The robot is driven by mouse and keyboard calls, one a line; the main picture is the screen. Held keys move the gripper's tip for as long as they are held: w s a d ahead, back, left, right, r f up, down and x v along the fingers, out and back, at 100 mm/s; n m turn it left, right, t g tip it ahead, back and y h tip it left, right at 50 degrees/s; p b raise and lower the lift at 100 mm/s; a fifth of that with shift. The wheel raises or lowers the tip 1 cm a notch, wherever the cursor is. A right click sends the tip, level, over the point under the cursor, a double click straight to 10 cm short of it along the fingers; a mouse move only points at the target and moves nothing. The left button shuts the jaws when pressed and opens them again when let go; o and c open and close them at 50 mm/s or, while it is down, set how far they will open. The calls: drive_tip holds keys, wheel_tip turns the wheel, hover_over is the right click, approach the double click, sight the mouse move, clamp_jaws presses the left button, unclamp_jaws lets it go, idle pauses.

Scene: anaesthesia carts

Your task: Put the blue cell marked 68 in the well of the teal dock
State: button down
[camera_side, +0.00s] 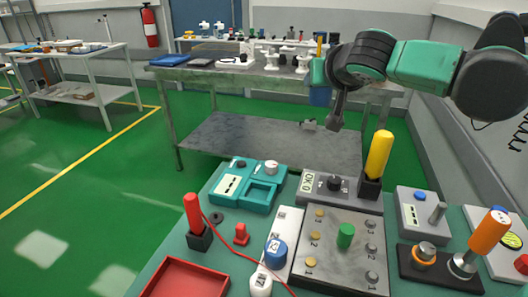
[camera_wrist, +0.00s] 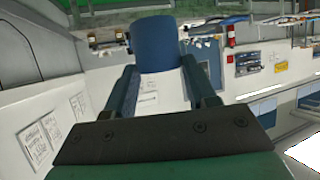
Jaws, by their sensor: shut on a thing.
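A blue cylindrical cell (camera_side: 320,97) hangs in the air at the upper right of the side view, held at the end of my gripper (camera_side: 319,86). In the wrist view the same cell (camera_wrist: 156,45) sits between the two dark fingertips (camera_wrist: 157,66). My gripper is shut on it; its mark cannot be read. The teal dock (camera_side: 229,202) stands at the back left of the green worktop, well below and to the left of my gripper. Its square well (camera_side: 261,194) looks empty. Another blue cylinder (camera_side: 276,253) stands on a white strip near the front.
A red-handled tool (camera_side: 193,212), a red tray (camera_side: 185,279) and a red cable lie left. A grey panel (camera_side: 330,225) with a green knob fills the middle. A tall yellow handle (camera_side: 378,155) and an orange handle (camera_side: 488,233) rise at right. The air around my gripper looks clear.

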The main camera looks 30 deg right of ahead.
drive_tip(key=s+a+f+m+g+h, duration=0.1)
drive_tip(key=s+a+m+g+h, duration=0.1)
drive_tip(key=a, duration=0.3)
drive_tip(key=s+a+f+m+g+h, duration=0.2)
drive_tip(key=a+m+h, duration=0.1)
drive_tip(key=a+m, duration=0.1)
drive_tip(key=shift+s+a, duration=0.35)
drive_tip(key=shift+a, duration=0.2)
wheel_tip(320, 180, down, 20)
drive_tip(key=shift+r, duration=0.2)
drive_tip(key=shift+f, duration=0.15)
drive_tip(key=shift+c, duration=1.4)
unclamp_jaws()
